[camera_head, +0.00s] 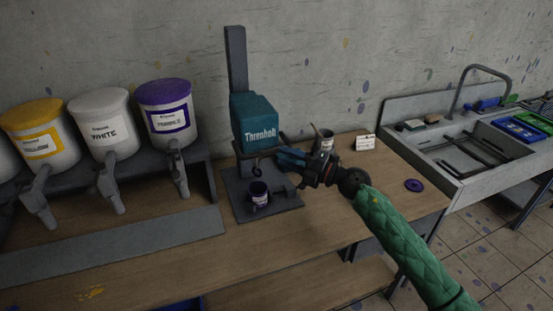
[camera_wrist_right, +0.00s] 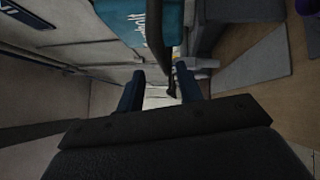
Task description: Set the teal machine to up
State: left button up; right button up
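The teal machine (camera_head: 255,122), lettered "Threshold", is mounted on a dark upright post (camera_head: 237,60) above a grey base plate (camera_head: 285,203). Its teal housing also shows at the top of the right wrist view (camera_wrist_right: 140,17). A small dark cup with a purple label (camera_head: 259,194) stands on the base plate below it. My right gripper (camera_head: 287,160) is at the machine's right side, just below the teal housing. In the right wrist view its blue fingers are apart, with a thin dark bar (camera_wrist_right: 171,82) near the right-hand finger; contact is unclear. My left gripper is out of view.
Paint dispensers with yellow (camera_head: 38,133), white (camera_head: 104,124) and purple (camera_head: 165,105) lids stand at the left. A dark cup (camera_head: 324,140), a small white card (camera_head: 365,142) and a purple disc (camera_head: 413,185) sit to the right. A sink (camera_head: 470,160) lies beyond.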

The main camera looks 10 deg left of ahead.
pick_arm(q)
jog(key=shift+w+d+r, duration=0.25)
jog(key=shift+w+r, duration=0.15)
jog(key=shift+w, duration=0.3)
pick_arm(e)
jog(key=shift+v, duration=0.95)
